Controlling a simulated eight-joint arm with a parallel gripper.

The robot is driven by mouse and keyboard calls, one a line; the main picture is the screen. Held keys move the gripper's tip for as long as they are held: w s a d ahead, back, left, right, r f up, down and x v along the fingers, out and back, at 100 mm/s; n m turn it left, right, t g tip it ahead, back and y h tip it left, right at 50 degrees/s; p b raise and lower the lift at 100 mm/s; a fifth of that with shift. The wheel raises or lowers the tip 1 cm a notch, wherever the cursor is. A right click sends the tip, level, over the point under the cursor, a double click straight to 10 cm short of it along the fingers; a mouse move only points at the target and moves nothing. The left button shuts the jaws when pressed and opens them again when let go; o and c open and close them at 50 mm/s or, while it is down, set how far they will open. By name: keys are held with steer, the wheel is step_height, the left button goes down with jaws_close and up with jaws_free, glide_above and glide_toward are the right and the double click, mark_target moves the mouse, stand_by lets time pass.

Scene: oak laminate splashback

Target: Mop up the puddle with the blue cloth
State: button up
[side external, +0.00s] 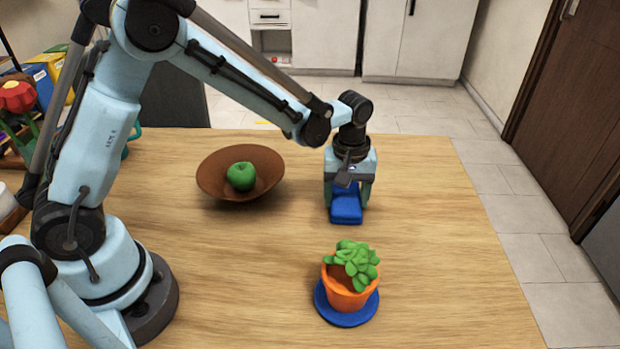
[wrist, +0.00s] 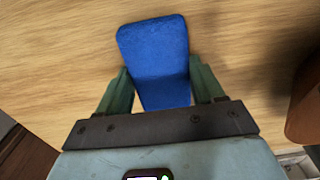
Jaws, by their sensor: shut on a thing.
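The blue cloth (side external: 346,208) is at the back right of the wooden table, directly under my gripper (side external: 347,195). In the wrist view the cloth (wrist: 155,58) is a flat rounded rectangle reaching out from between the green fingers. My gripper (wrist: 162,95) points down and is shut on the cloth, with one finger against each side. I cannot tell whether the cloth touches the table. No puddle can be made out in either view; part of the table under the cloth and gripper is hidden.
A brown bowl (side external: 212,178) with a green apple (side external: 241,176) stands left of my gripper. An orange pot (side external: 346,296) with a green plant sits on a blue saucer (side external: 343,320) nearer the camera. The table's right edge is near; the wood right of the gripper is clear.

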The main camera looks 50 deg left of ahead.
steer(key=shift+w+d, duration=0.8)
steer(key=shift+d, duration=0.35)
step_height(320, 180, up, 3)
steer(key=shift+r, duration=2.5)
